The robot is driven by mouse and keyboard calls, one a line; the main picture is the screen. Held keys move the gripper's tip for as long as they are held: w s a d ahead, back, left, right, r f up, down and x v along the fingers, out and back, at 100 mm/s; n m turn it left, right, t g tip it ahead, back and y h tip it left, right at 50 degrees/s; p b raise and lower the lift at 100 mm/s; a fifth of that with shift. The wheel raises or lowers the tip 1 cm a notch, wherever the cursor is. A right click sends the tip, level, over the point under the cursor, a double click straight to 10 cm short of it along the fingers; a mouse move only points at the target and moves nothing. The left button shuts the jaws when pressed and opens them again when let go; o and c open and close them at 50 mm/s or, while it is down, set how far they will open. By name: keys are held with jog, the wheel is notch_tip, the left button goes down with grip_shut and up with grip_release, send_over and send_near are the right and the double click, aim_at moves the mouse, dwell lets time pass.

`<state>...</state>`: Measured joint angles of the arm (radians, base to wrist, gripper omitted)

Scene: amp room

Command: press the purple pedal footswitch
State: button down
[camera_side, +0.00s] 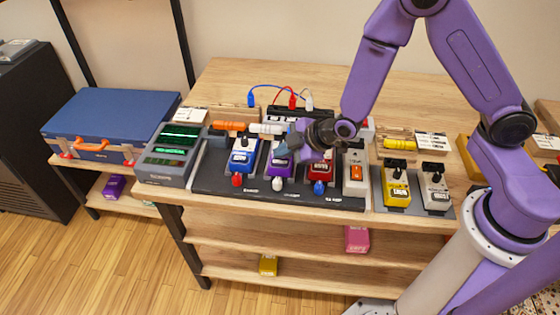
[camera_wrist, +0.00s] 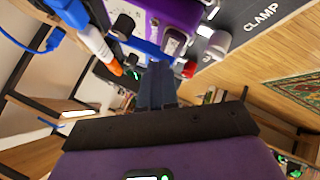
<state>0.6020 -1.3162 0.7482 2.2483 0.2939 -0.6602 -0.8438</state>
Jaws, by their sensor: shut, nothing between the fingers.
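In the wrist view the purple pedal (camera_wrist: 182,12) fills the top, with a pale cap (camera_wrist: 220,42) to the right of my shut fingers (camera_wrist: 158,72). Whether the fingertips touch the pedal cannot be told.
A white pedal (camera_side: 356,172) and a yellow pedal (camera_side: 396,187) stand to the right. A blue case (camera_side: 110,115) lies left.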

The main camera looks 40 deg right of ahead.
aim_at(283, 164)
jog(key=shift+f, duration=0.4)
jog(key=shift+f, duration=0.5)
dwell(1.0)
jog(key=shift+r, duration=0.9)
jog(key=shift+r, duration=2.5)
